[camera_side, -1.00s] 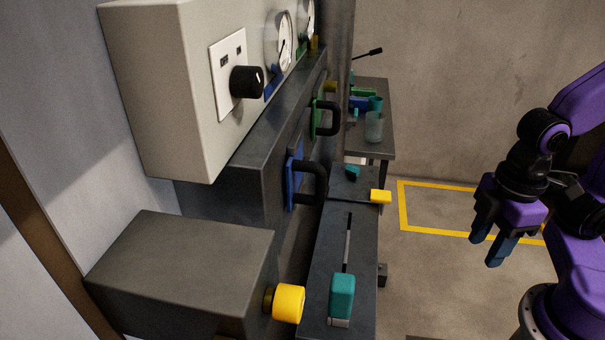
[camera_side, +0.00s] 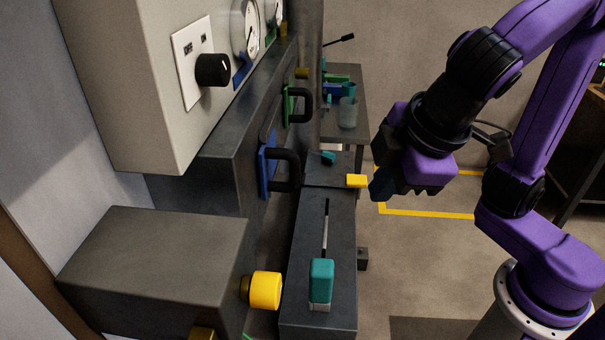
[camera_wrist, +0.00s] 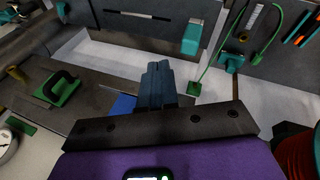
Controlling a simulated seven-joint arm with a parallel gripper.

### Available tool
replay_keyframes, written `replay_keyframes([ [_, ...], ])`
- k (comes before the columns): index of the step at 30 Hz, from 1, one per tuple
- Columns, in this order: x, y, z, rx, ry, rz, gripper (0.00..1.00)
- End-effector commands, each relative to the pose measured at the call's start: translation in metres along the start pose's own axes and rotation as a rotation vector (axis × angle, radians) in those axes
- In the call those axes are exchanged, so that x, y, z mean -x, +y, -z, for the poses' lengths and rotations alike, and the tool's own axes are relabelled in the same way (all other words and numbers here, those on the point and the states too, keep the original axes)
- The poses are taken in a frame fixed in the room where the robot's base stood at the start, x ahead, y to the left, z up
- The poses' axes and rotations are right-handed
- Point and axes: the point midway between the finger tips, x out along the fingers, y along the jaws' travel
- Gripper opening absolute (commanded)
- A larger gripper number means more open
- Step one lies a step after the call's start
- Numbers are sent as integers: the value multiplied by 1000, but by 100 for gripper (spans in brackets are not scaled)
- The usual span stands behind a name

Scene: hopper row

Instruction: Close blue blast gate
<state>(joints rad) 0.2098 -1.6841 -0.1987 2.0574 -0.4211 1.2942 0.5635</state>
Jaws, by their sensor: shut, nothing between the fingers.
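The blue blast gate (camera_side: 267,170) is a blue plate with a black loop handle (camera_side: 288,170) on the dark hopper front in the side view. In the wrist view a blue patch (camera_wrist: 122,106), likely this gate, shows beside my fingers, mostly hidden. My gripper (camera_side: 380,187) is to the right of the handle in the side view, apart from it, its blue fingers partly hidden by the wrist. In the wrist view my gripper's fingers (camera_wrist: 158,70) are together with nothing between them.
A green gate (camera_side: 289,105) with a similar handle is farther back. A yellow block (camera_side: 357,181) sits near my fingers at the bench edge. A teal-knobbed slider (camera_side: 321,280) and a yellow knob (camera_side: 264,290) stand in front. A table (camera_side: 355,120) with a jar is behind.

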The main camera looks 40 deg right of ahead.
Motion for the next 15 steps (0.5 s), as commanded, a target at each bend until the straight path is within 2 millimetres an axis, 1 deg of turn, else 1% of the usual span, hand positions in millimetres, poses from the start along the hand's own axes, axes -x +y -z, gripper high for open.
replay_keyframes([
  [1, 12, -6, 18, -15, 35, -28, 0],
  [3, 28, -10, 38, -52, 77, -66, 0],
  [6, 48, -16, 60, -102, 131, -108, 0],
  [9, 62, -21, 74, -144, 173, -132, 0],
  [12, 71, -23, 81, -170, 196, -146, 0],
  [15, 71, -23, 84, -180, 203, -152, 0],
])
